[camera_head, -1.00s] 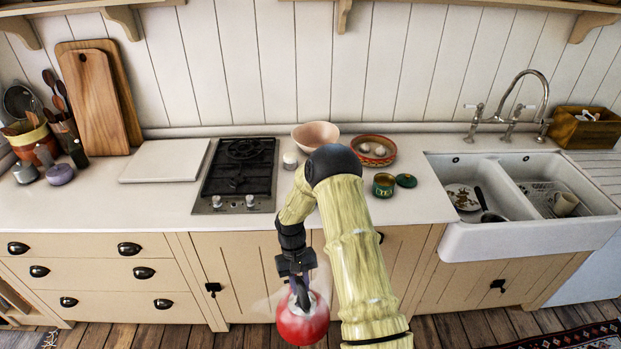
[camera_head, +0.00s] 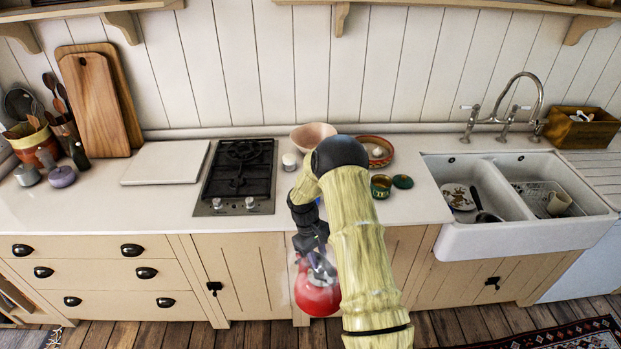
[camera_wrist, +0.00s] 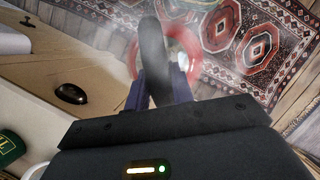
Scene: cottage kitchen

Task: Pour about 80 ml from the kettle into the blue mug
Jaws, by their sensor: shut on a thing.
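The red kettle (camera_head: 317,297) hangs from my gripper (camera_head: 319,262) in front of the counter cabinets, below the worktop's level. My gripper (camera_wrist: 157,92) is shut on its dark handle (camera_wrist: 152,55) in the wrist view, where the kettle's red body (camera_wrist: 188,42) shows blurred behind the handle. A pale haze surrounds the kettle in both views. No whole blue mug is visible. A small blue patch (camera_head: 318,201) shows at the counter's front edge beside my arm; my arm hides most of that area, so I cannot tell whether it is the mug.
A black hob (camera_head: 240,170) is left of my arm. A pink bowl (camera_head: 312,136), white jar (camera_head: 289,162), patterned bowl (camera_head: 377,143) and green pot (camera_head: 381,187) stand nearby. The sink (camera_head: 500,235) is at right. A white board (camera_head: 166,163) lies left of the hob.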

